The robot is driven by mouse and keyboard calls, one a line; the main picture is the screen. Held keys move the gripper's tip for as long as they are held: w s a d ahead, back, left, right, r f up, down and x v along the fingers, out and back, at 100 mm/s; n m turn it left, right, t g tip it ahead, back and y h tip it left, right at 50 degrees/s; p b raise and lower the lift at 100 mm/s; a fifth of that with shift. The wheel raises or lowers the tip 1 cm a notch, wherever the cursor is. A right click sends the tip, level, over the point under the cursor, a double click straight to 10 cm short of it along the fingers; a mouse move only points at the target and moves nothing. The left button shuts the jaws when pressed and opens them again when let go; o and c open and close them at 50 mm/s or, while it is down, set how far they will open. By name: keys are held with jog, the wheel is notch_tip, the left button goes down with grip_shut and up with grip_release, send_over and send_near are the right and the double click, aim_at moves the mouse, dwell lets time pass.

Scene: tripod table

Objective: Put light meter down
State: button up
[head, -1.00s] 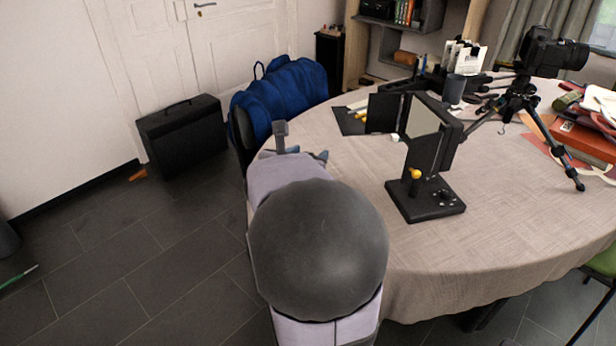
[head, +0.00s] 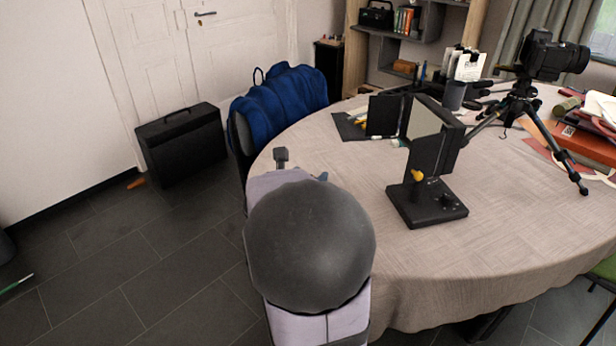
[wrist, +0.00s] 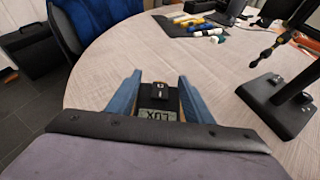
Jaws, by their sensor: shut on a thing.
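The light meter (wrist: 157,115) is a small dark device with a grey display reading LUX, seen upside down in the wrist view. My gripper (wrist: 160,80) has two blue fingers, shut on the meter's sides. The meter is over the left end of the round table (wrist: 110,62) with its beige cloth. I cannot tell whether its underside touches the cloth. In the head view my arm hides the meter and most of the gripper; only a bit of blue finger (head: 323,176) shows.
A black stand with a tilted panel and yellow knob (head: 427,200) is right of my arm. A dark mat (head: 350,126) with small items lies farther back. A camera on a tripod (head: 545,55) is at right. A chair with a blue jacket (head: 283,100) adjoins the left edge. Cloth around the meter is clear.

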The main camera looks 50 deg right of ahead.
jog(key=o, duration=1.1)
jog(key=shift+f, duration=0.1)
jog(key=shift+r, duration=0.25)
jog(key=p+v, duration=0.2)
jog(key=v, duration=0.8)
jog(key=shift+a+p, duration=0.1)
jog(key=shift+p, duration=0.2)
jog(key=shift+v, duration=0.85)
jog(key=shift+f, duration=0.1)
